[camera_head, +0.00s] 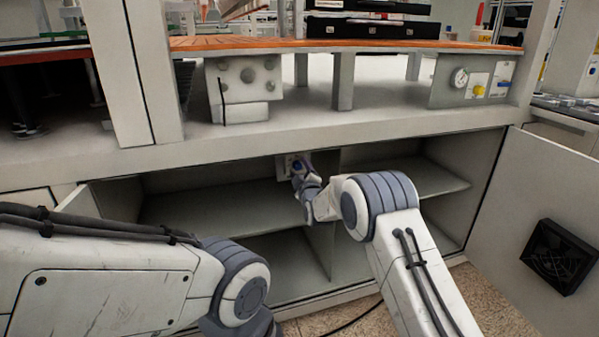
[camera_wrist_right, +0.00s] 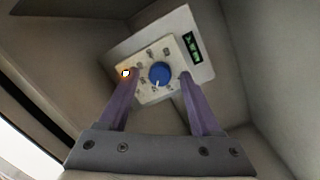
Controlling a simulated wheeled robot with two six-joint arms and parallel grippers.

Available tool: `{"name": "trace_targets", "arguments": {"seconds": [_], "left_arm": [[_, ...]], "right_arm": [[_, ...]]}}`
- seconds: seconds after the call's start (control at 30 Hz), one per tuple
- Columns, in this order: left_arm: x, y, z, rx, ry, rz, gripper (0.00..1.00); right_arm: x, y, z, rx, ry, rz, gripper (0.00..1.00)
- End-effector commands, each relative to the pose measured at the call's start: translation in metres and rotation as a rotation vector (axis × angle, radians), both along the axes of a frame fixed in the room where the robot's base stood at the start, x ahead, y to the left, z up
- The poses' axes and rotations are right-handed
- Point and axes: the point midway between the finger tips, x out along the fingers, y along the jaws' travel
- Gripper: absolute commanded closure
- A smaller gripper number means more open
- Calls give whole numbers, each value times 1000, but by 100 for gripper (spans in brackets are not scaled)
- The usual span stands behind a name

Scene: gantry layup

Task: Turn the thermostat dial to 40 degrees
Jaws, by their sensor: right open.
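The thermostat (camera_wrist_right: 190,28) is a pale panel on the back wall inside the open cabinet, tilted in the right wrist view. Its round blue dial (camera_wrist_right: 160,74) has a white pointer mark toward its lower edge. Small markings ring the dial, too small to read. A green display (camera_wrist_right: 192,47) and a lit orange lamp (camera_wrist_right: 126,73) flank it. My right gripper (camera_wrist_right: 156,78) is open, its two purple fingers on either side of the dial; contact cannot be told. In the head view the right gripper (camera_head: 299,172) reaches the panel and hides most of it. My left gripper is out of view.
The cabinet's shelf (camera_head: 215,203) and a divider (camera_head: 318,245) lie around my right arm. An open door with a black fan (camera_head: 558,257) stands at the right. Above is a bench ledge with a gauge panel (camera_head: 470,80).

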Motion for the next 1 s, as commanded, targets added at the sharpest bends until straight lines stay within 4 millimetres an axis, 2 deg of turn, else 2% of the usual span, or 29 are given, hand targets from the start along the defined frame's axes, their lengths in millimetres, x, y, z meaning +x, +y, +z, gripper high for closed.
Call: {"name": "trace_targets", "arguments": {"seconds": [0.23,0.37,0.4,0.77,1.0], "left_arm": [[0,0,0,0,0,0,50],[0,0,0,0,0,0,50],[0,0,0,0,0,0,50],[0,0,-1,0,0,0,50],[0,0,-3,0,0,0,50]], "right_arm": [[0,0,0,0,1,-1,35],[0,0,0,0,0,0,84],[0,0,0,0,0,0,100],[0,0,0,34,11,0,100],[0,0,0,161,51,1,100]]}}
